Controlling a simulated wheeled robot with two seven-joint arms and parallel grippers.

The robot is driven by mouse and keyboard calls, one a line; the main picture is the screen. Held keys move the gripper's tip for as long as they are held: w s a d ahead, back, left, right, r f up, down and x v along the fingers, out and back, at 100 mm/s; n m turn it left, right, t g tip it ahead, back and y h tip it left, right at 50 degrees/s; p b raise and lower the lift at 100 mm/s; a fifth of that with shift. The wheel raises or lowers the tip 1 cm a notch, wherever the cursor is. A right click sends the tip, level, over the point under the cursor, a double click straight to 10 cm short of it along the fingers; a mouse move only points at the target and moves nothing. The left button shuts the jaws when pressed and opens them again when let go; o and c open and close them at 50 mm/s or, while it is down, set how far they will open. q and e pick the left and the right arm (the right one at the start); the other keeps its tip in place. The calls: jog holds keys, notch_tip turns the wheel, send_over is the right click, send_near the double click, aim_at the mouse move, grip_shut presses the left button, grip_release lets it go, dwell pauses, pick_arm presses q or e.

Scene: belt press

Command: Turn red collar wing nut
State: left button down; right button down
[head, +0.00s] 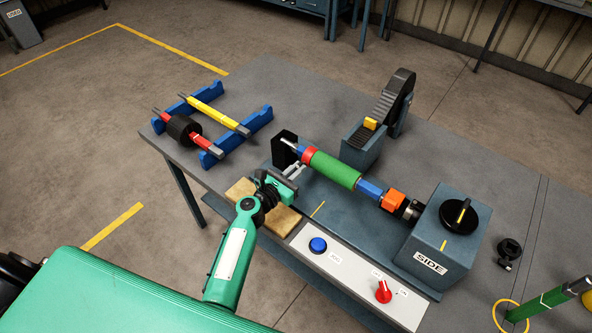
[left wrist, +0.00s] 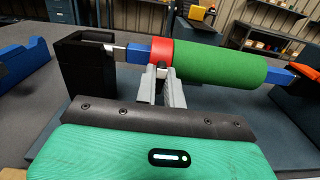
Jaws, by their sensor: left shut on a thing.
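The red collar (head: 307,154) sits on the horizontal shaft at the left end of the green roller (head: 335,169). In the left wrist view the red collar (left wrist: 162,51) is just beyond my fingertips. My left gripper (head: 294,171) reaches the collar from the front, and its grey fingers (left wrist: 161,76) are closed together at the collar's lower front side. They are shut on the wing nut, which is mostly hidden between the fingertips. How far it is turned cannot be told. My right gripper is not in view.
A black bracket (head: 284,149) holds the shaft's left end; the orange block (head: 393,201) and the SIDE box (head: 447,240) are at its right. A wooden block (head: 283,221) lies under my left gripper. The panel has a blue button (head: 318,245) and red knob (head: 383,291). Blue racks (head: 243,136) stand back left.

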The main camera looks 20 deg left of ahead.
pick_arm(q)
jog(key=m+b, duration=0.5)
jog(key=m, duration=0.3)
jog(key=m+b, duration=0.4)
jog(key=m, duration=0.5)
jog(key=shift+d+f+m+b, duration=0.2)
jog(key=shift+m+b, duration=0.1)
jog(key=shift+b, duration=0.05)
dwell(0.5)
jog(key=c, duration=1.5)
grip_release()
jog(key=shift+s, duration=0.1)
